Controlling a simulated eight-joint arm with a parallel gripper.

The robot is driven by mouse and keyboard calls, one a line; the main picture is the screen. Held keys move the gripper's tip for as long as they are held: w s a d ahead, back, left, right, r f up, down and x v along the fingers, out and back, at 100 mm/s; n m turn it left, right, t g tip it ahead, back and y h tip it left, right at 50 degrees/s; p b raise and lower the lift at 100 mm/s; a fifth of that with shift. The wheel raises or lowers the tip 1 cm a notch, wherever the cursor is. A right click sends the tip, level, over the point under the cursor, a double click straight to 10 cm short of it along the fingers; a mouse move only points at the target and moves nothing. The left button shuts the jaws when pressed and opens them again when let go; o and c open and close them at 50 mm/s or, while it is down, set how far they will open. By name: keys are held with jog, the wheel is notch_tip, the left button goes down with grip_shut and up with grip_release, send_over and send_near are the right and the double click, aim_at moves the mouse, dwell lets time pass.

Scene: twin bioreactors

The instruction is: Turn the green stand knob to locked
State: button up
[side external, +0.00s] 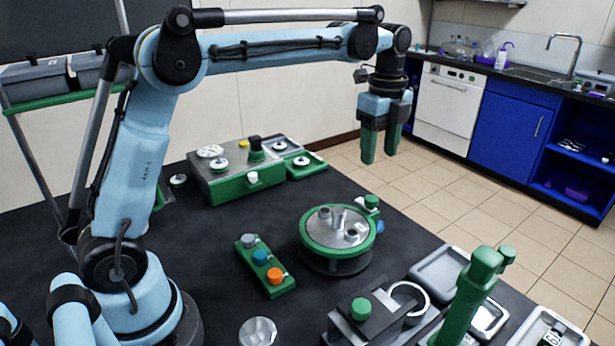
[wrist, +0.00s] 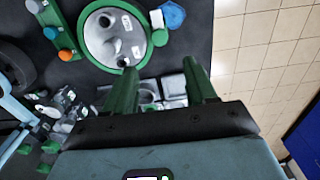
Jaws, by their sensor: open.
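A green stand (side external: 460,305) rises at the lower right of the side view, with a rounded green knob (side external: 507,252) at its upper right side. Another green knob (side external: 361,308) sits on a dark and grey block at the bottom middle. I cannot tell for certain which one is the stand knob, nor read a locked mark. My gripper (side external: 380,154) hangs high above the table's far side, fingers down, open and empty, well apart from both knobs. Its green fingers also show in the wrist view (wrist: 160,66); neither knob can be picked out clearly there.
A round green-rimmed vessel (side external: 305,235) stands mid-table; its rim shows in the wrist view (wrist: 84,42). A button strip (side external: 247,272) with grey, blue and orange caps lies left of it. A grey and green unit (side external: 215,185) stands behind. Grey trays (side external: 435,262) lie near the stand.

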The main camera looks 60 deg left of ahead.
aim_at(373, 199)
notch_tip(373, 199, down, 11)
jog(key=shift+r, duration=0.1)
dwell(0.3)
grip_shut()
dwell(0.4)
